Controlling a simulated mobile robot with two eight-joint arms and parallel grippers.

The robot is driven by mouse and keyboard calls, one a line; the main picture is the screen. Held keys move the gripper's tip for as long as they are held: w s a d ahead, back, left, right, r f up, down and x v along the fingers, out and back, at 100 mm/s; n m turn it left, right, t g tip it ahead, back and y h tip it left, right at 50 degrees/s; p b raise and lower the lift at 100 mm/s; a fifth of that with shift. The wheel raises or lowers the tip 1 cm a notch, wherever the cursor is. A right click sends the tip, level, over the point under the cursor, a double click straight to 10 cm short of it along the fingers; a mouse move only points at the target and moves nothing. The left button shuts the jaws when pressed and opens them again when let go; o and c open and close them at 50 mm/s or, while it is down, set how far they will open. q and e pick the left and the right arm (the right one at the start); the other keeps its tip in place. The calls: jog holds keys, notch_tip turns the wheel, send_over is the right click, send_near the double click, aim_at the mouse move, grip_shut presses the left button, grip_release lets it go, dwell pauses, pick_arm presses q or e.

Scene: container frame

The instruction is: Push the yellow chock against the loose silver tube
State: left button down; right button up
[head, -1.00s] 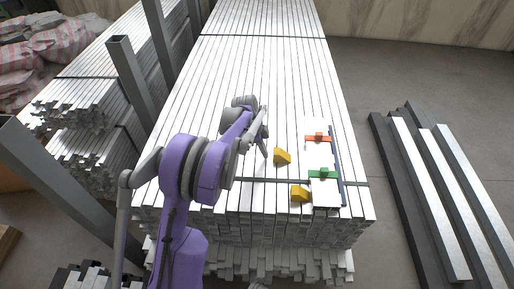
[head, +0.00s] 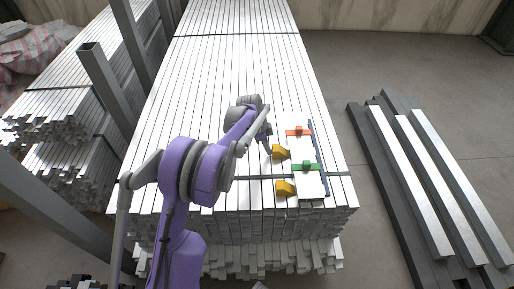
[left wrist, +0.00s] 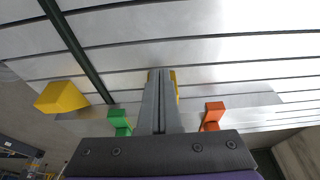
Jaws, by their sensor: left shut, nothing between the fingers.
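The upper yellow chock (head: 280,153) lies on the silver tube stack, at or very near the left edge of a bright silver strip (head: 313,185). I take this strip as the loose tube; whether they touch is unclear. My left gripper (head: 269,138) is shut and empty, just left of this chock in the head view. In the left wrist view, the shut fingers (left wrist: 160,75) hide most of the chock, and only a yellow sliver (left wrist: 176,84) shows. A second yellow chock (head: 285,188) sits by the strip's near end. My right gripper is not in view.
An orange clamp (head: 299,131) and a green clamp (head: 305,168) stand on the strip, with a dark blue bar along its right side. Grey posts (head: 103,80) rise at left. Loose bars (head: 420,185) lie on the floor at right.

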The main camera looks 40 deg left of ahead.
pick_arm(q)
jog(key=shift+d, duration=0.1)
jog(key=p+v, duration=0.2)
jog(key=v, duration=0.9)
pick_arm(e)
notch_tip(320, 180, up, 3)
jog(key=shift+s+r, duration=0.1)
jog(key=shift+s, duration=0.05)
pick_arm(q)
jog(key=s+d+r+n+y, duration=0.1)
jog(key=s+d+r+n, duration=0.2)
jog(key=s+d, duration=0.45)
jog(key=s+d+f+n+t+y, duration=0.1)
jog(key=s+d+n, duration=0.2)
jog(key=s+d, duration=0.55)
jog(key=s+d+f+n+t+y, duration=0.15)
jog(key=s+d+n, duration=0.3)
jog(key=s, duration=0.75)
notch_tip(320, 180, up, 18)
jog(key=d+p, duration=0.1)
jog(key=p, duration=1.6)
jog(key=shift+w+f+t+h, duration=0.2)
jog(key=shift+w+t+h, duration=0.15)
jog(key=shift+w+h, duration=0.1)
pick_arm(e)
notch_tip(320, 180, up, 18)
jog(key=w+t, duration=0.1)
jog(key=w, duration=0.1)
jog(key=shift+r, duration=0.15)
